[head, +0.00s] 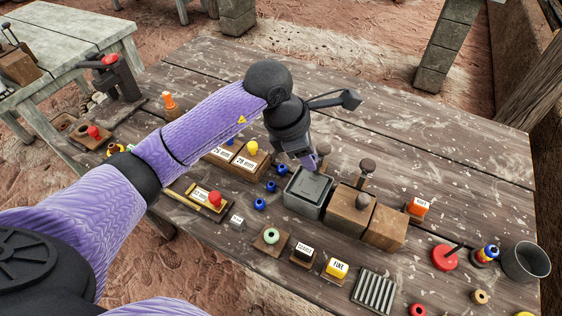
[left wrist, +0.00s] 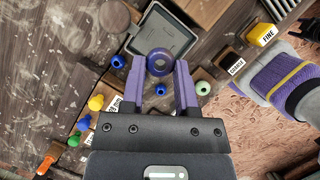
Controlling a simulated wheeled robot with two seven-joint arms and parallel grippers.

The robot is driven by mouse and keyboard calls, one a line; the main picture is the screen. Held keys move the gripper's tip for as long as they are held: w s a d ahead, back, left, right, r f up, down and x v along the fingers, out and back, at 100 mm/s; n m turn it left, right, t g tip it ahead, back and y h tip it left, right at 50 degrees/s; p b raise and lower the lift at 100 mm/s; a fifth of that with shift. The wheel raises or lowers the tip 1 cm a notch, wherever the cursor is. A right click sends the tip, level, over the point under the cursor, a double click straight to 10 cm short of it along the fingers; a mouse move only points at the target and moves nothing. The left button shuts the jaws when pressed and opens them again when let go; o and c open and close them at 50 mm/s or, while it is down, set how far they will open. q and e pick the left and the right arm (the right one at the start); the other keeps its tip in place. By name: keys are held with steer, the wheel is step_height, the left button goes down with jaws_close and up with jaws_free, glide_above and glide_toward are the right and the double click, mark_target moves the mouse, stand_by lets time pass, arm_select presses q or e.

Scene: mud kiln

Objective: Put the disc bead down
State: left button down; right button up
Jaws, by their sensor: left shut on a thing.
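My left gripper (head: 310,162) hangs over the middle of the table, just above the far edge of a square grey tray (head: 304,188). In the left wrist view its two purple fingers (left wrist: 160,80) are shut on the purple disc bead (left wrist: 159,62), held between the fingertips. The bead's round face and darker centre hole show. The grey tray (left wrist: 166,28) lies beyond the bead in that view, and the bead overlaps its near edge. I cannot tell the exact height above it. In the head view the bead is hard to make out.

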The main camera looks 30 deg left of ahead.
mark_target(310, 186)
arm_select(q)
steer(key=f+b, duration=0.1)
steer(key=f, duration=0.3)
steer(key=f+b, duration=0.1)
steer(key=f, duration=0.2)
steer(key=shift+d+f, duration=0.2)
steer(key=shift+f, duration=0.15)
steer(key=shift+r, duration=0.2)
steer(key=shift+f, duration=0.15)
arm_select(e)
steer(key=shift+g, duration=0.3)
steer(key=shift+s+d+f, duration=1.05)
steer(key=shift+s+f, duration=0.15)
steer(key=shift+s, duration=0.05)
